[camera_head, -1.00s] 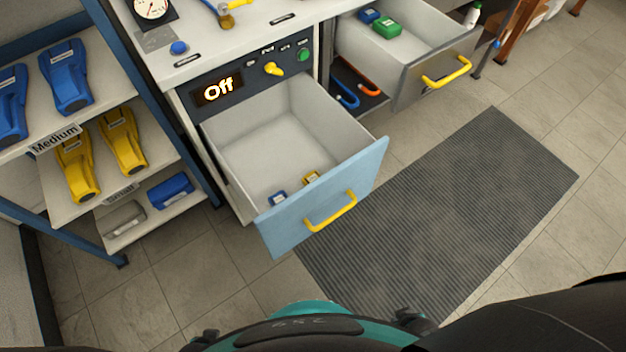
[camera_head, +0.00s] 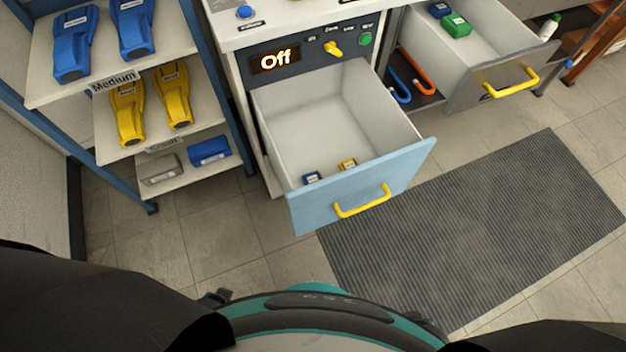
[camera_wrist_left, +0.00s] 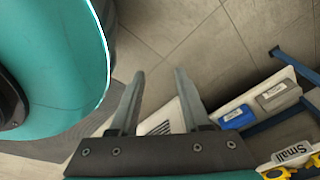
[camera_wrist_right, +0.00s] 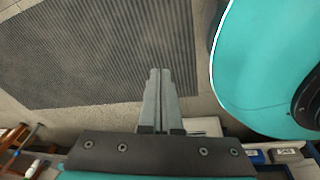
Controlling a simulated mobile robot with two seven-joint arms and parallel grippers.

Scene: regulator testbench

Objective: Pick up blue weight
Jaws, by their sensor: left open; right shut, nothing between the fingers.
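Another blue block (camera_head: 439,9) lies in the second open drawer (camera_head: 505,75), beside a green block (camera_head: 456,25). My left gripper (camera_wrist_left: 157,76) is open and empty, with floor and shelving beyond it. My right gripper (camera_wrist_right: 160,72) is shut and empty, with floor and a ribbed mat beyond it. Neither gripper shows in the head view; both are clear of the small weights.
A shelf rack (camera_head: 160,184) with blue, yellow and grey items stands at the left. The bench panel (camera_head: 300,55) reads "Off". Both drawers stick out from the bench. A ribbed mat (camera_head: 480,230) lies on open floor in front.

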